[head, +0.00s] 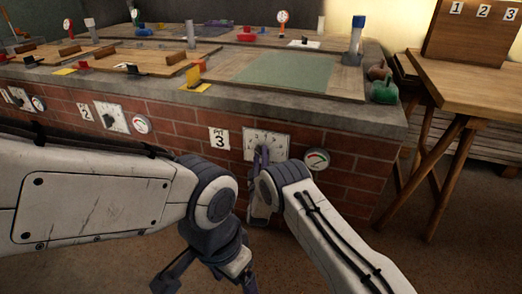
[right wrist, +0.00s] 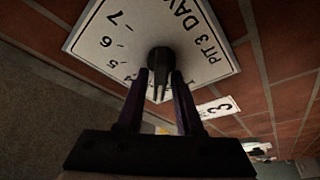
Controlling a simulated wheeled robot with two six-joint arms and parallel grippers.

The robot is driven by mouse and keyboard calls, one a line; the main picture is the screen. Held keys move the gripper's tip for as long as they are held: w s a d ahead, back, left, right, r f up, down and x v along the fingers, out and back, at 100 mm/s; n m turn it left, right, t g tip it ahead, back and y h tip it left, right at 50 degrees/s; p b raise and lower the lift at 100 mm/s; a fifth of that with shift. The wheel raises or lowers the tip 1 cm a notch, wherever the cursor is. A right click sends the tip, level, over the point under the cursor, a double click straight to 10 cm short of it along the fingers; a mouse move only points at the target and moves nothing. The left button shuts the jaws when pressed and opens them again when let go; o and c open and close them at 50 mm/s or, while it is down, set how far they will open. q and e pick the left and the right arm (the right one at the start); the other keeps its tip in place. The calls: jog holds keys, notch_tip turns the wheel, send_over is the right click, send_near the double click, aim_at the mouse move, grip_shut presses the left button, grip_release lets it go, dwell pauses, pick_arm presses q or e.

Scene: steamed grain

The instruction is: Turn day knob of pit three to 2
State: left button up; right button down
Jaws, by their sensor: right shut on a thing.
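The pit three day dial is a white plate (head: 280,139) on the brick front, beside the "PIT 3" sign (head: 219,138). In the right wrist view the plate (right wrist: 110,35) reads "PIT 3 DAY", with 5, 6 and 7 legible. The dark knob (right wrist: 159,57) sits at its middle. My right gripper (right wrist: 161,80) has its two fingers closed on either side of the knob. In the head view the right gripper (head: 262,155) covers the knob, and which number it points to cannot be told. My left gripper (head: 205,281) hangs low in front, open and empty.
A round gauge (head: 316,158) is just right of the dial. Pit 2's dial (head: 112,117) and gauge (head: 141,125) are further left. Boards, tools and a green cloth (head: 285,70) lie on the brick counter. A wooden table (head: 465,80) stands at right.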

jog(key=shift+s+d+f+n+g+y+p, duration=0.1)
jog(key=shift+f+n+g+y+p, duration=0.15)
jog(key=shift+n, duration=0.3)
jog(key=shift+w+d+f+n+g+y+p, duration=0.15)
jog(key=shift+n+p, duration=0.15)
jog(key=shift+n, duration=0.3)
jog(key=shift+s+f+n+g+y+p, duration=0.1)
jog(key=shift+s+n+y+p, duration=0.15)
jog(key=shift+n, duration=0.3)
jog(key=shift+w, duration=0.15)
jog(key=c, duration=0.8)
grip_release()
jog(key=shift+d, duration=0.1)
jog(key=shift+c, duration=0.2)
jog(key=shift+a+r, duration=0.2)
jog(key=shift+s, duration=0.2)
jog(key=s+f+p, duration=0.2)
jog(key=s+p, duration=0.1)
jog(key=s, duration=0.7)
jog(key=shift+d+p, duration=0.2)
jog(key=shift+p, duration=0.2)
jog(key=shift+w, duration=0.1)
